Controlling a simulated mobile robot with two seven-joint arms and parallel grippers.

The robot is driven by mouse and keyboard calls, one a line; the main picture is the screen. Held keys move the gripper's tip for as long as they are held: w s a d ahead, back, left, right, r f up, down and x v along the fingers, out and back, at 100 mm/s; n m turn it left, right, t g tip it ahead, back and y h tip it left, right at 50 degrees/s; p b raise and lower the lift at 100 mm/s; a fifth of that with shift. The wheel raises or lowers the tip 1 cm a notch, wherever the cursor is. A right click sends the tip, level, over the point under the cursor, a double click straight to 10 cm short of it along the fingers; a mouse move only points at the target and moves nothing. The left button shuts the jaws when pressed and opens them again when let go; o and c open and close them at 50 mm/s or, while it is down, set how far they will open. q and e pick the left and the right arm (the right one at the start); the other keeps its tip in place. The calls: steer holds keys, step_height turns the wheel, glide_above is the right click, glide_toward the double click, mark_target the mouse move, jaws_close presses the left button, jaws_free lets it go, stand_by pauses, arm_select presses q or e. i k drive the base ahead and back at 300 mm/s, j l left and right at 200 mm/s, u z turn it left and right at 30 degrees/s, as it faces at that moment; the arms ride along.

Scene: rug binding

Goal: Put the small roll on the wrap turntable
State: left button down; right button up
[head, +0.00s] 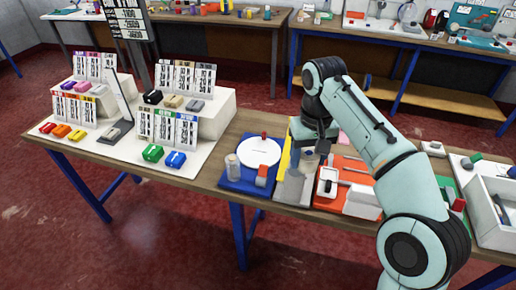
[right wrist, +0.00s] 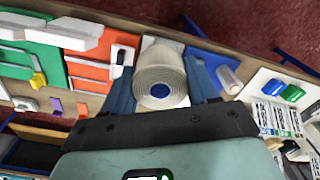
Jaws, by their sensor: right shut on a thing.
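The small roll (right wrist: 160,75), a cream coil with a blue core, sits between the two fingers of my right gripper (right wrist: 162,90) in the right wrist view. The gripper is shut on it. In the head view my right gripper (head: 308,148) is over the grey-white board just right of the turntable, and the roll is mostly hidden by it. The wrap turntable (head: 259,152) is a white disc on a blue board (head: 240,187); nothing lies on top of it. My left gripper is not in view.
A pale cylinder (head: 232,166) and a red-and-grey block (head: 262,175) stand on the blue board by the disc. A yellow strip (head: 283,160) edges the board. An orange board (head: 330,200) with tools is to the right, and a stepped white display (head: 200,115) to the left.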

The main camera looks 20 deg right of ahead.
mark_target(259, 150)
steer(key=i, duration=0.95)
